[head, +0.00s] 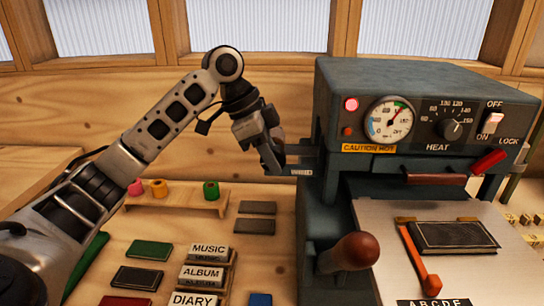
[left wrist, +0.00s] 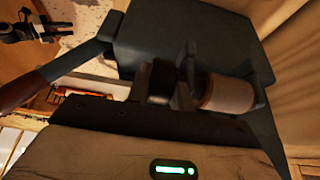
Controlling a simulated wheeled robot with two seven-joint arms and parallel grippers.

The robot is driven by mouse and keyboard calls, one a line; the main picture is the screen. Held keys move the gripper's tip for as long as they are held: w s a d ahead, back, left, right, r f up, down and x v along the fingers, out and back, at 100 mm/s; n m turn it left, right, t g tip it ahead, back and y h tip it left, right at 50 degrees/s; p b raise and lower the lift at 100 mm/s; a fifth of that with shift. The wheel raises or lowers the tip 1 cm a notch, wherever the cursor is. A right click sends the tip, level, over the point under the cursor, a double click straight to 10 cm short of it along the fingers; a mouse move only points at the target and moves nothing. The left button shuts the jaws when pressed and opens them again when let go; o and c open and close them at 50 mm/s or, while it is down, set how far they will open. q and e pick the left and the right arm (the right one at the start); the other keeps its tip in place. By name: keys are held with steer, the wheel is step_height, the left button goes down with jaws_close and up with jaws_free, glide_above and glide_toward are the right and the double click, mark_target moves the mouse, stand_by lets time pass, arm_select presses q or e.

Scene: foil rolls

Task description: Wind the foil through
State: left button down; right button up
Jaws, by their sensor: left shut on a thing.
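My left gripper (head: 283,164) is at the left side of the dark grey press (head: 335,115), below its gauge. In the left wrist view its fingers (left wrist: 162,85) are shut on a small dark part beside the press, probably a knob; the grip itself is mostly shadowed. A brownish foil roll (left wrist: 228,93) sits right next to the fingers, against the press's side.
The press has a lever with a brown knob (head: 356,252) in front and a red-tipped handle (head: 488,162) at right. A dark booklet (head: 454,236) lies on its pale bed (head: 385,215). MUSIC, ALBUM and DIARY blocks (head: 209,251) and several dark covers lie at left.

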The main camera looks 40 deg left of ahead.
arm_select(q)
steer(key=c, duration=1.2)
jaws_free()
steer(key=shift+c, duration=0.2)
steer(key=v, duration=1.6)
steer(key=shift+a, duration=0.1)
